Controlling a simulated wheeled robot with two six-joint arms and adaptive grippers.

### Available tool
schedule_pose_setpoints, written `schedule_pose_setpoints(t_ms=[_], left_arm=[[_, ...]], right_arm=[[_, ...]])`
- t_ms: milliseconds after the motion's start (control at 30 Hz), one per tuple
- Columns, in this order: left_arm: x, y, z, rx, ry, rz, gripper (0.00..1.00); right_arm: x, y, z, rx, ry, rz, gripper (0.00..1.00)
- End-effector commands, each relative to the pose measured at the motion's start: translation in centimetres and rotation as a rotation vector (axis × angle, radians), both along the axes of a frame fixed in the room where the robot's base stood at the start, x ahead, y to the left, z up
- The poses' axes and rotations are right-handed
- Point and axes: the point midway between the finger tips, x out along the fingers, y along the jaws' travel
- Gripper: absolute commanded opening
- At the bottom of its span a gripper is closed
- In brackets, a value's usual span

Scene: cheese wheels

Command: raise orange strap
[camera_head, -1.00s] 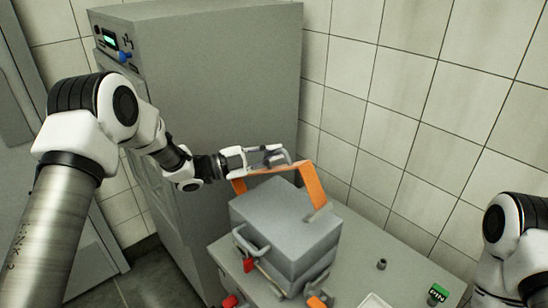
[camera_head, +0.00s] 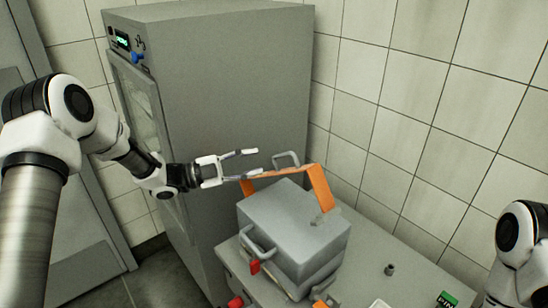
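The orange strap (camera_head: 318,187) stands up in an arch over the grey box (camera_head: 288,221). Its right leg meets the box's right side, and its left end shows near the box's back left corner. My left gripper (camera_head: 252,164) is open, its two fingers spread and pointing right, just left of the strap's top bar. The fingers look clear of the strap, though the lower one is very near its left corner. My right arm (camera_head: 520,240) shows at the right edge, with its gripper out of view.
The box sits on a grey table (camera_head: 372,262). A small dark cylinder (camera_head: 390,269) and a green PIN block (camera_head: 447,299) lie to the right. A tall grey cabinet (camera_head: 225,90) stands behind.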

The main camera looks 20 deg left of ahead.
Motion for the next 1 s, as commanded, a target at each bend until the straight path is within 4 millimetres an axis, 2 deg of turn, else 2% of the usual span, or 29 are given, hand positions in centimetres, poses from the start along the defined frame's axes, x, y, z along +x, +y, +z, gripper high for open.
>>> schedule_pose_setpoints(t_ms=[33,167,433,467,533,567,700,833,933,1000], left_arm=[[-0.6,1.0,-0.1,-0.004,0.000,0.004,0.37],[-1.5,2.5,-0.2,-0.001,0.000,0.001,0.37],[-1.8,2.8,-0.3,0.001,0.000,-0.002,0.37],[-1.8,2.8,-0.3,0.001,0.000,-0.002,0.30],[-1.8,2.8,-0.3,0.010,-0.014,-0.001,0.05],[-1.8,2.8,-0.3,0.022,-0.035,0.001,0.00],[-1.6,3.0,0.8,0.121,-0.296,0.054,0.00],[-1.7,3.0,2.3,0.239,-0.642,0.260,0.00],[-2.1,1.9,1.6,0.393,-0.854,0.448,0.00],[-2.5,1.0,0.5,0.532,-0.961,0.564,0.00]], right_arm=[[0.0,0.0,0.0,0.000,0.000,0.000,0.40],[0.0,0.0,0.0,0.000,0.000,0.000,0.40],[0.0,0.0,0.0,0.000,0.000,0.000,0.40],[0.0,0.0,0.0,0.000,0.000,0.000,0.40],[0.0,0.0,0.0,0.000,0.000,0.000,0.40],[0.0,0.0,0.0,0.000,0.000,0.000,0.40],[0.0,0.0,0.0,0.000,0.000,0.000,0.40],[0.0,0.0,-0.1,0.000,0.000,0.000,0.40],[0.0,0.0,-1.8,0.000,0.000,0.000,0.40],[0.0,0.0,-3.2,0.000,0.000,0.000,0.40]])
